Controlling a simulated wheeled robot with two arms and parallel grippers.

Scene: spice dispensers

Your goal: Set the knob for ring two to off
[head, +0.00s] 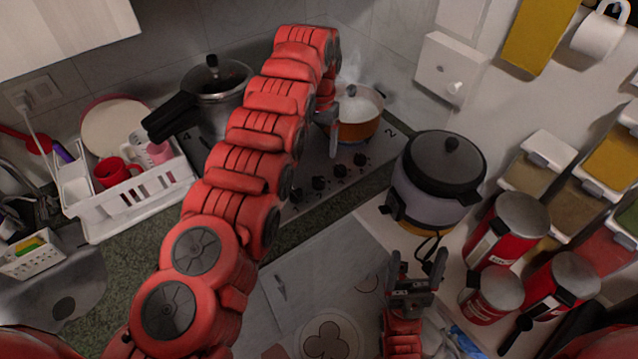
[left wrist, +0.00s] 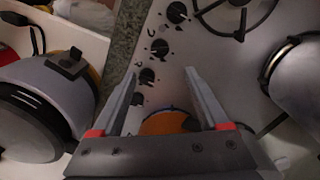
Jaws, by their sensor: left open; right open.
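A row of several black knobs (head: 340,171) runs along the front of the grey stove panel (head: 312,208); they also show in the left wrist view (left wrist: 147,75). A "2" is printed near the orange pot (head: 357,128), which steams on a burner; I cannot tell which knob belongs to that ring. My left gripper (head: 334,132) is open and empty, above the stove beside the orange pot and behind the knob row. In the left wrist view its open fingers (left wrist: 165,95) frame the last knob and the pot's edge. My right gripper (head: 416,268) is open and empty over the lower counter.
A pressure cooker (head: 215,85) stands on the back left of the stove. A rice cooker (head: 438,185) stands right of the knobs. Red canisters (head: 505,232) are at right, and a white dish rack (head: 125,205) with cups is at left.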

